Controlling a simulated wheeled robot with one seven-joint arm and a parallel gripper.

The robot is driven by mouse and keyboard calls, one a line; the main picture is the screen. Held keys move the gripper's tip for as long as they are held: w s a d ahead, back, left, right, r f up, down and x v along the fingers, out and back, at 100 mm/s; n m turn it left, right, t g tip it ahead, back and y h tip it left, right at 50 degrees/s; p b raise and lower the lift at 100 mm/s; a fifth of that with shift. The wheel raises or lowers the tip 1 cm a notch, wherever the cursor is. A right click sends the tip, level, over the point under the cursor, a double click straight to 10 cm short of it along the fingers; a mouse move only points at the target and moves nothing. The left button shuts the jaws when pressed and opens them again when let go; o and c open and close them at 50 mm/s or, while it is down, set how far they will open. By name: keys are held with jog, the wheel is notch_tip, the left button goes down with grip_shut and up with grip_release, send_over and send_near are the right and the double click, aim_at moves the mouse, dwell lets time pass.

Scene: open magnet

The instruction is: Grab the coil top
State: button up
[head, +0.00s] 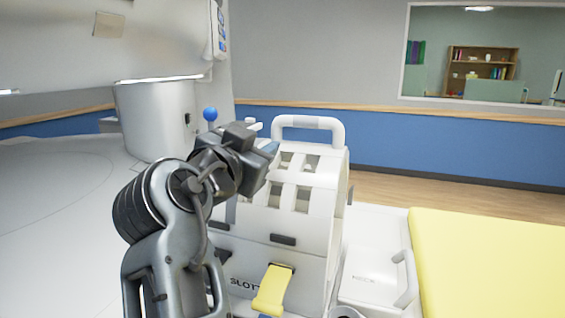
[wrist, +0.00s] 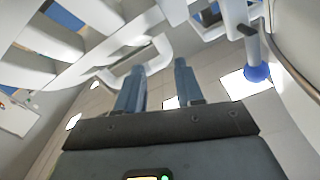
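The coil top (head: 305,180) is a white curved shell with several rectangular openings and a loop handle (head: 310,122) on top. It sits upright on a white coil base (head: 262,262) with a yellow latch (head: 273,290) at the front. My gripper (head: 270,148) is beside the upper left of the coil top, left of and a little below the handle. In the wrist view its two blue-grey fingers (wrist: 158,80) stand apart with nothing held between them. White frame parts of the coil (wrist: 75,70) show beyond and to the left of the fingers. Whether the fingers touch it cannot be told.
A blue ball knob (head: 210,114) stands behind my arm; it also shows in the wrist view (wrist: 257,73). The large white magnet (head: 60,45) fills the left. A bed with a yellow pad (head: 490,265) lies at right. Open floor (head: 460,195) shows behind it.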

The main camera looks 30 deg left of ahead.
aim_at(275, 129)
jog(key=x, duration=0.2)
jog(key=p+x, duration=0.1)
jog(key=x, duration=0.1)
jog(key=p+x, duration=0.1)
jog(key=x, duration=0.2)
jog(key=shift+s+a+r, duration=0.1)
jog(key=shift+r, duration=0.2)
jog(key=shift+w+a+f, duration=0.1)
jog(key=shift+w+a, duration=0.05)
jog(key=shift+w, duration=0.45)
jog(key=shift+c, duration=0.2)
grip_shut()
dwell(0.4)
jog(key=shift+r, duration=0.25)
